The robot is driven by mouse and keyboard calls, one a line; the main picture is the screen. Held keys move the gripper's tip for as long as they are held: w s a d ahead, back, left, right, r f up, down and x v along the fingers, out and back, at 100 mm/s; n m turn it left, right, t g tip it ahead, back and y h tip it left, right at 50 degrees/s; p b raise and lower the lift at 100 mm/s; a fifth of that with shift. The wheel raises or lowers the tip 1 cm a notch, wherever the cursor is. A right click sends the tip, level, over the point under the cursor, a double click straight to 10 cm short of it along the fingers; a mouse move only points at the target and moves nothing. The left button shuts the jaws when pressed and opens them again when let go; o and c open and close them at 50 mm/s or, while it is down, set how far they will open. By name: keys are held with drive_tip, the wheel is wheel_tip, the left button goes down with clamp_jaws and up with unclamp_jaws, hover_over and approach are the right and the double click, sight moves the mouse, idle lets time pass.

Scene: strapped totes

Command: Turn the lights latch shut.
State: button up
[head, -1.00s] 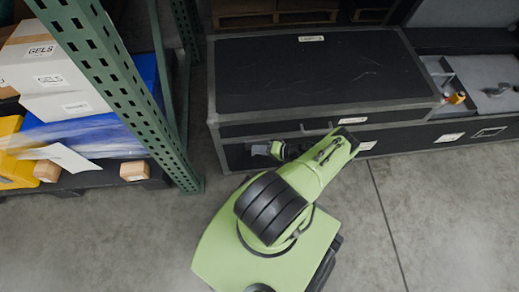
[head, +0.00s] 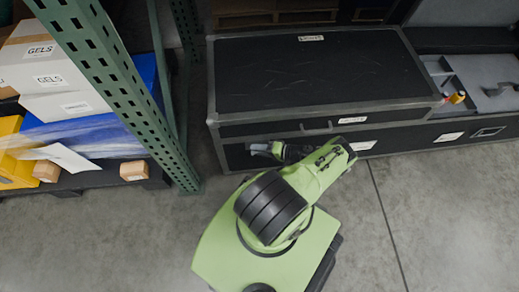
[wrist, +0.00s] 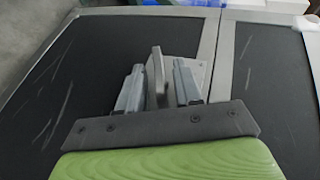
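The latch (wrist: 157,72) shows in the wrist view as a grey upright tab on a metal plate (wrist: 197,74), beside the seam of a black case. My gripper (wrist: 159,90) has its two fingers apart, one on each side of the tab. A narrow gap seems to show by the tab; firm contact cannot be made out. In the head view my gripper (head: 262,149) is at the front face of the closed black case (head: 320,75), and the latch is hidden there. The labels on the case are too small to read.
An open case (head: 490,85) with grey foam stands at the right. A green rack post (head: 115,80) and shelf with boxes marked GELS (head: 50,80) stand at the left. The concrete floor (head: 440,220) at the front right is clear.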

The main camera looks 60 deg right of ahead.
drive_tip(key=shift+s+r, duration=0.1)
drive_tip(key=v, duration=1.5)
drive_tip(key=shift+s+d, duration=0.2)
drive_tip(key=shift+s, duration=0.05)
drive_tip(key=shift+r, duration=0.1)
